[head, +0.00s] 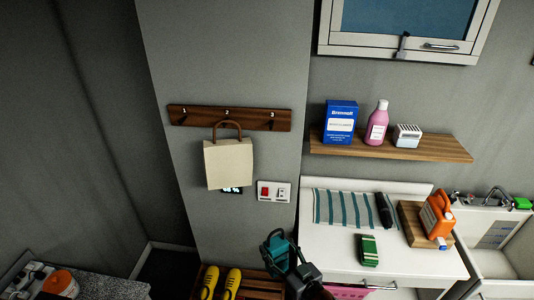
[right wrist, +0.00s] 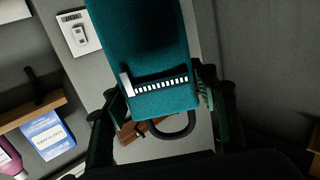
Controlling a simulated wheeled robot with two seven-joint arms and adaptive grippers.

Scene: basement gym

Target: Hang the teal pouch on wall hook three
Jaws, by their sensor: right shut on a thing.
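The teal pouch (head: 277,250) is at the bottom centre of the head view, in front of the wall and below the hook rack. My right gripper (head: 288,262) is shut on it. In the right wrist view, the pouch (right wrist: 145,50) sits between the two fingers, with a white-marked strip and a dark loop handle (right wrist: 178,130) at one end. The wooden hook rack (head: 260,119) is on the wall with three small hooks. A beige bag (head: 228,165) hangs by its brown handle at the middle hook. The right hook (head: 272,115) is bare. My left gripper is out of view.
A wooden shelf (head: 400,147) with a blue box, pink bottle and small carton juts out at right. A switch plate (head: 274,191) is below the rack. Yellow shoes (head: 221,283) lie on a slatted bench. A white counter (head: 405,270) stands at lower right.

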